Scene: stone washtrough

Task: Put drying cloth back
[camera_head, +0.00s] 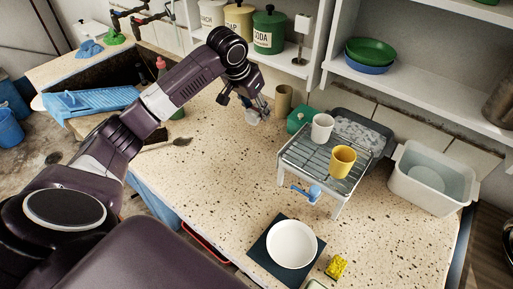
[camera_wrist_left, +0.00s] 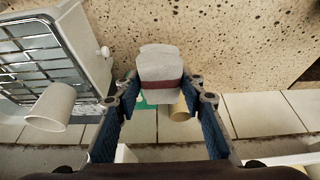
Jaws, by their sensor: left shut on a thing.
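My left gripper (camera_head: 257,104) reaches over the speckled worktop towards the wall. In the left wrist view the gripper (camera_wrist_left: 160,88) is shut on a folded pale grey cloth (camera_wrist_left: 161,66) with a dark red band, which sits between the two fingertips. In the head view only a small pale part of the cloth (camera_head: 250,118) shows under the fingers. I cannot tell whether it touches the worktop. My right gripper is in neither view.
A wire rack (camera_head: 304,154) bears a white cup (camera_head: 322,127) and a yellow cup (camera_head: 342,161). A brown cup (camera_head: 284,98) and a green box (camera_head: 299,119) stand near the gripper. A white plate (camera_head: 291,244) lies in front; worktop left of it is clear.

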